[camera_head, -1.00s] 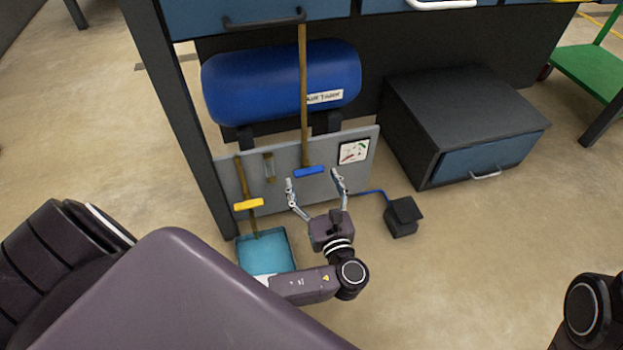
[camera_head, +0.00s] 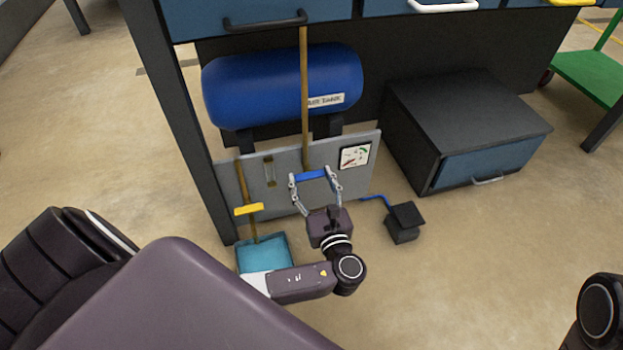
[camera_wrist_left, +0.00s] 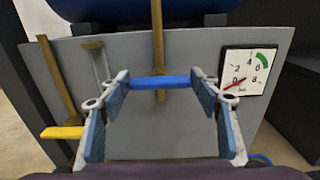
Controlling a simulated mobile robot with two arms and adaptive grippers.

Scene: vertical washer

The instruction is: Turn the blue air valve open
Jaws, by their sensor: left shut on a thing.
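The blue air valve handle (camera_head: 311,175) sits level across the brown vertical pipe on the grey panel. It also shows in the left wrist view (camera_wrist_left: 160,82), lying across between the fingers. My left gripper (camera_head: 314,181) is at the handle with one finger at each end, shut on it; its fingers show in the left wrist view (camera_wrist_left: 160,95). The gauge (camera_head: 355,155) on the panel also shows in the left wrist view (camera_wrist_left: 243,72), its red needle low on the left near 0. My right gripper is not in view.
A yellow handle (camera_head: 249,209) sits on another pipe to the left, above a teal tray (camera_head: 264,252). The blue air tank (camera_head: 283,84) is above the panel. A black pedal box (camera_head: 404,222) and a drawer cabinet (camera_head: 465,130) stand to the right.

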